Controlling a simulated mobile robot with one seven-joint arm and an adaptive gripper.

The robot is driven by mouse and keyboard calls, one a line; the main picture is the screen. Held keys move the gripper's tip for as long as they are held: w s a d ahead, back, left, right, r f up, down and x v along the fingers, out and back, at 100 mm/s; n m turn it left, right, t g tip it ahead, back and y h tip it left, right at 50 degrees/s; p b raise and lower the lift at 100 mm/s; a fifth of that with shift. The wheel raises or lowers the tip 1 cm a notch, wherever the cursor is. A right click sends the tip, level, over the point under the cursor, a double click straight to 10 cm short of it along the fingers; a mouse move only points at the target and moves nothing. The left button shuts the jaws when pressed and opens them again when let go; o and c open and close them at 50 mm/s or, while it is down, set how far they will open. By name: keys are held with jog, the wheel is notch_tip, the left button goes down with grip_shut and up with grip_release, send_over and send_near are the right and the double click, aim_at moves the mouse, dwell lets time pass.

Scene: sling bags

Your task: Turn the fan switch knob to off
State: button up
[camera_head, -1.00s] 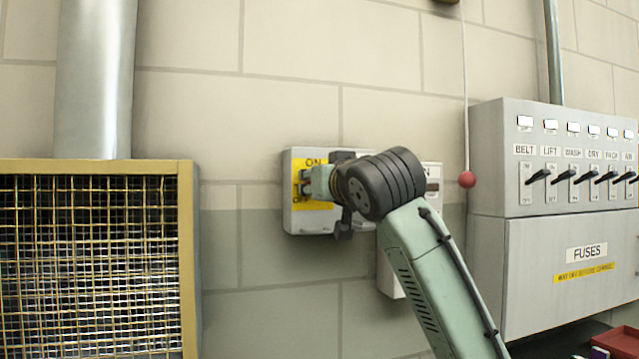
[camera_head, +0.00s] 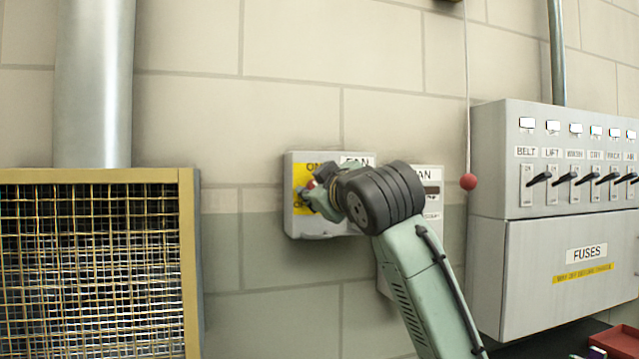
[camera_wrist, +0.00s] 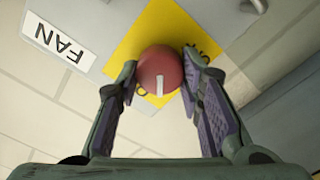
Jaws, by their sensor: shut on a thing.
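The fan switch box (camera_head: 300,222) is a grey box on the wall with a yellow plate and a FAN label. In the wrist view, its red round knob (camera_wrist: 160,72) with a white pointer mark sits on the yellow plate (camera_wrist: 140,38), near the FAN label (camera_wrist: 58,40). My gripper (camera_wrist: 160,85) has one finger on each side of the knob and is shut on it. In the head view my gripper (camera_head: 318,198) is at the yellow plate, and my wrist hides much of the box. The lettering by the knob is partly covered.
A second grey box (camera_head: 432,190) is just right of the fan switch, partly behind my arm. A red ball on a cord (camera_head: 468,181) hangs further right. A fuse cabinet (camera_head: 560,250) with several levers stands at right. A caged grille (camera_head: 95,270) is at left.

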jog(key=shift+a+f+n+p, duration=0.1)
jog(key=shift+n+p, duration=0.45)
jog(key=shift+n, duration=1.9)
jog(key=shift+f+n+p, duration=0.1)
jog(key=shift+n+p, duration=0.45)
jog(key=shift+n, duration=1.9)
jog(key=o, duration=1.2)
jog(key=shift+c, duration=0.2)
jog(key=v, duration=1.2)
